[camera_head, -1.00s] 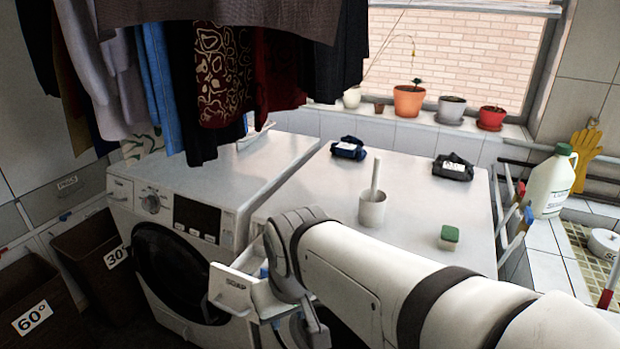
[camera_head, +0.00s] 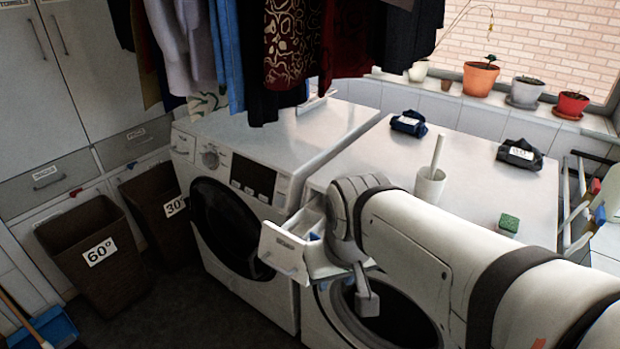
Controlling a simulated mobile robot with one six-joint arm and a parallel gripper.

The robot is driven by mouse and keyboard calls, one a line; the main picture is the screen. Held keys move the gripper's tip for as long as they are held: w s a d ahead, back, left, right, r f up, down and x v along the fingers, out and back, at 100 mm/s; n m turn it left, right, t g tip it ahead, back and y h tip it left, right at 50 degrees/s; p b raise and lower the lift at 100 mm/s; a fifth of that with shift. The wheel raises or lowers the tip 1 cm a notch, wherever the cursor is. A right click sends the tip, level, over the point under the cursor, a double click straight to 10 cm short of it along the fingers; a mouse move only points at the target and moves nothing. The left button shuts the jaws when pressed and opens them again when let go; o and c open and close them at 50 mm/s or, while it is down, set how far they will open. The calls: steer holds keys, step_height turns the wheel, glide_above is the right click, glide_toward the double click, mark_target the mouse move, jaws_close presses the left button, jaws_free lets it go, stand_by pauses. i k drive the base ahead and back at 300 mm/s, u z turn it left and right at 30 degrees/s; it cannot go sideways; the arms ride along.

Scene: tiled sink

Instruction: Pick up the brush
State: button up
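A white handle (camera_head: 437,155) stands tilted in a white cup (camera_head: 429,187) on top of the right-hand machine; its lower end is hidden in the cup, so I cannot tell whether it is a brush. A small green block (camera_head: 509,223) lies on the same top, to the right. A broom-like stick (camera_head: 22,318) shows at the lower left edge, its head out of view. My arm reaches in from the right, in front of the right-hand machine. The end part of my gripper (camera_head: 366,299) hangs near the open detergent drawer (camera_head: 284,250); its fingers are not clearly visible.
A blue dustpan (camera_head: 55,329) lies on the floor at the lower left. Laundry baskets (camera_head: 97,265) stand left of the left-hand washing machine (camera_head: 183,146). Clothes hang above it. Dark folded bundles (camera_head: 519,154) lie on the right-hand top. The dark floor between baskets and machines is clear.

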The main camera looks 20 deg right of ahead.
mark_target(440, 137)
steer(key=z, duration=2.9)
steer(key=k, duration=0.7)
steer(key=u, duration=1.1)
steer(key=i, duration=1)
steer(key=u, duration=0.05)
